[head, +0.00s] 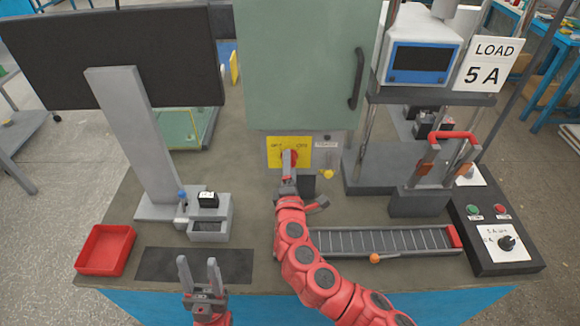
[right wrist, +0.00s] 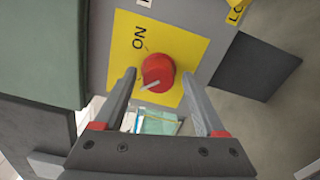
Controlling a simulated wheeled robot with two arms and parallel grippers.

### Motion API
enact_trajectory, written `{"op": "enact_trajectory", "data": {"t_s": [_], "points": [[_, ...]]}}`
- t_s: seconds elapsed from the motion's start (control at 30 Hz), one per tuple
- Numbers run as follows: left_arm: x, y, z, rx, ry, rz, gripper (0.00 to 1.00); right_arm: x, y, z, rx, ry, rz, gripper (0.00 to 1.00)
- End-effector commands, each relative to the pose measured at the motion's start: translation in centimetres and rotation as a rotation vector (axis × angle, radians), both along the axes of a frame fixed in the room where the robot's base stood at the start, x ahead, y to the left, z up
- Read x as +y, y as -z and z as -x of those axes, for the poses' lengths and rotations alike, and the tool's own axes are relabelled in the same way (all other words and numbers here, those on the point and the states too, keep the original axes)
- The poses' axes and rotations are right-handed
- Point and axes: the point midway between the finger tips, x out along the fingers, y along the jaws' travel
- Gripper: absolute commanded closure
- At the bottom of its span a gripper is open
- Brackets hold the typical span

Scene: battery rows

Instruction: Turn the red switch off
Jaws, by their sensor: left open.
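The red switch (head: 292,155) is a round knob on a yellow plate (head: 274,143) below the green cabinet. In the right wrist view the red knob (right wrist: 158,70) carries a white pointer mark toward the lower left, and "ON" is printed above left of it. My right gripper (head: 289,153) is at the switch. In the right wrist view its two fingers (right wrist: 158,76) stand apart on either side of the knob, with small gaps. The "OFF" label is not readable there. My left gripper (head: 198,260) is open and empty above the dark mat (head: 160,262) at the front.
A green cabinet (head: 300,60) with a black handle stands above the switch. A small yellow knob (head: 328,174) is right of it. A red tray (head: 105,250), a roller track (head: 385,241) and a black control box (head: 495,235) line the bench. A dark monitor (head: 110,55) stands left.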

Motion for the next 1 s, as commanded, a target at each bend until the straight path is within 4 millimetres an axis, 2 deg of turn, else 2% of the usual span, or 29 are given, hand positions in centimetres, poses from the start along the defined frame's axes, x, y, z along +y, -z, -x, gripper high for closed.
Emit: {"op": "enact_trajectory", "data": {"t_s": [0.33, 0.47, 0.67, 1.0], "points": [[0.0, 0.0, 0.0, 0.000, 0.000, 0.000, 0.50, 0.0, -0.1, 0.1, -0.002, 0.000, -0.001, 0.19], [0.0, 0.2, 0.0, 0.000, 0.000, 0.000, 0.50, 0.0, 0.0, 0.8, -0.004, -0.002, 0.001, 0.19], [0.0, 0.9, 0.0, 0.000, 0.000, 0.000, 0.50, 0.2, 0.0, 3.9, -0.006, -0.007, -0.001, 0.19], [0.0, 2.5, 0.0, 0.000, 0.000, 0.000, 0.50, 0.1, 0.2, 11.0, -0.002, -0.007, 0.001, 0.19]]}}
